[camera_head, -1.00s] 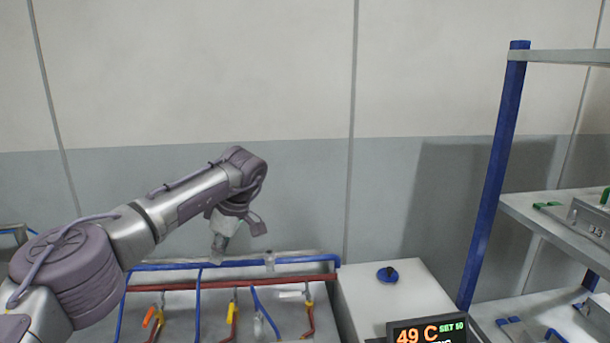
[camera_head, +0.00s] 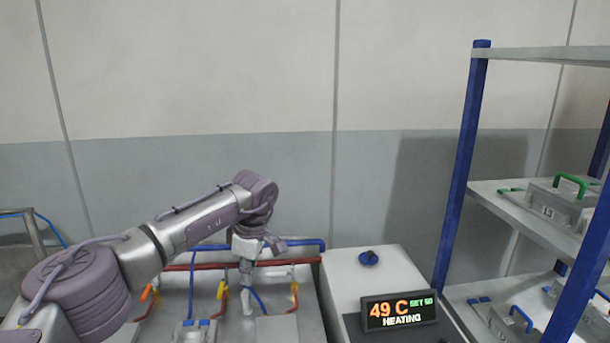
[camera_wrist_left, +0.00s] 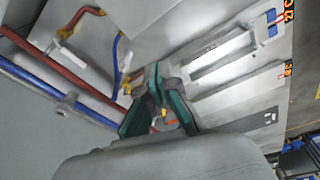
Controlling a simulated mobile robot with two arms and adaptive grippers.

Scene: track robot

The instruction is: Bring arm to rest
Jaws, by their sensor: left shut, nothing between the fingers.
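My left arm comes in from the left in the head view, with its forearm raised and its wrist bent down. My left gripper (camera_head: 246,274) points down in front of the pipe-and-valve panel, and its fingers are small there. In the left wrist view my left gripper (camera_wrist_left: 158,80) shows dark green fingers close together at the tips, shut with nothing between them. My right arm and gripper are not in view.
Behind the gripper run a blue pipe (camera_head: 305,244) and a red pipe (camera_head: 190,266) with coloured valve handles. A white box (camera_head: 340,272) with a heating display (camera_head: 399,310) stands to the right. A blue-posted shelf (camera_head: 462,165) holds metal cases. The wall above is clear.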

